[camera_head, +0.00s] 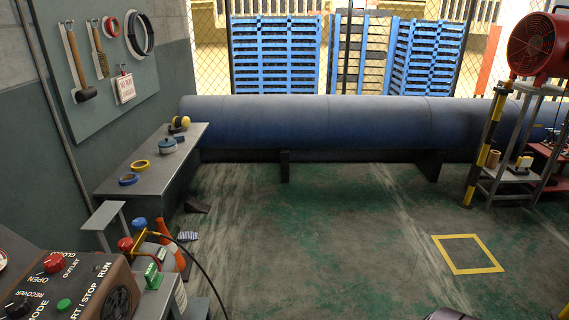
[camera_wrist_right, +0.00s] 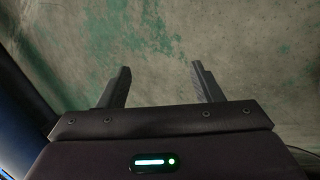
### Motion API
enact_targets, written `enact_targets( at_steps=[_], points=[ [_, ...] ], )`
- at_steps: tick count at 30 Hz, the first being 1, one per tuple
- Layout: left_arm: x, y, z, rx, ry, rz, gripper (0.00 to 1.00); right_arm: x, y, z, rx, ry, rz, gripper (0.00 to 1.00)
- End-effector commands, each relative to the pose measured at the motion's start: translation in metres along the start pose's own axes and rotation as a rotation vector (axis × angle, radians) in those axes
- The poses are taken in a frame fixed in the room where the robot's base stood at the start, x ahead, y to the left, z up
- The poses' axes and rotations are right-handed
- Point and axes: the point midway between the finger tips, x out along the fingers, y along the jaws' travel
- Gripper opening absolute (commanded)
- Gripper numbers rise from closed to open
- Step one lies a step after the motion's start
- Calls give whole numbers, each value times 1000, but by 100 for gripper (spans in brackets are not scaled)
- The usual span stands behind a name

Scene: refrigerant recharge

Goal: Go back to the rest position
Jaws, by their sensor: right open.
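My right gripper (camera_wrist_right: 160,85) shows in the right wrist view. Its two dark fingers are spread wide apart with nothing between them, over a worn grey-green floor (camera_wrist_right: 175,35). In the head view a small dark rounded shape lies at the bottom edge, right of centre; I cannot tell what it is. My left gripper is not in the head view. The recovery machine (camera_head: 75,285), with red, black and green controls, stands at the lower left. A cylinder with red and blue valve knobs (camera_head: 135,233) and a black hose (camera_head: 200,265) are beside it.
A grey bench (camera_head: 125,180) with tape rolls stands along the left wall. A large blue pipe (camera_head: 320,120) crosses the back. A shelf stand (camera_head: 510,185) and red fan (camera_head: 537,45) are at right. The middle floor is clear, with a yellow square (camera_head: 467,254).

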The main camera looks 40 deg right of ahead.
Motion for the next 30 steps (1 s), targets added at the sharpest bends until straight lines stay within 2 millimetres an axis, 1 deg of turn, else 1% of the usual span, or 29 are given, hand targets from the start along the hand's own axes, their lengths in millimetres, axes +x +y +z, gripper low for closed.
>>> enact_targets(
  at_steps=[1, 2, 3, 5, 6, 8, 9, 12, 13, 15, 16, 19, 21, 30],
  points=[
    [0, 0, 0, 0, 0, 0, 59, -1, -45, -11, 22, 13, -54, 59],
    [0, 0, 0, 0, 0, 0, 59, -2, -68, -16, 34, 19, -80, 59],
    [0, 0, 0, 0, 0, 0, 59, -5, -98, -24, 49, 27, -116, 59],
    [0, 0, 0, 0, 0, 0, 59, -11, -142, -36, 71, 39, -170, 59],
    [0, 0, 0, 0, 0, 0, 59, -17, -170, -45, 86, 46, -205, 59],
    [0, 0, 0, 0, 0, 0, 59, -27, -211, -58, 107, 58, -255, 59],
    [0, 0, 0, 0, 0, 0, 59, -34, -235, -66, 120, 64, -286, 59],
    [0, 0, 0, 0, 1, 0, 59, -51, -285, -85, 148, 78, -350, 59],
    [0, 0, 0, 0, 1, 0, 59, -56, -296, -89, 154, 82, -366, 59],
    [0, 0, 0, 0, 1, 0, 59, -65, -318, -98, 166, 88, -394, 59],
    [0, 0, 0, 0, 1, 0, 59, -68, -325, -100, 170, 90, -403, 59],
    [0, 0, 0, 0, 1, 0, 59, -74, -338, -106, 177, 94, -421, 59],
    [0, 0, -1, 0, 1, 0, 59, -75, -340, -107, 179, 95, -425, 59],
    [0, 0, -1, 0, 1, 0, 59, -75, -340, -107, 178, 95, -424, 59]
  ],
)
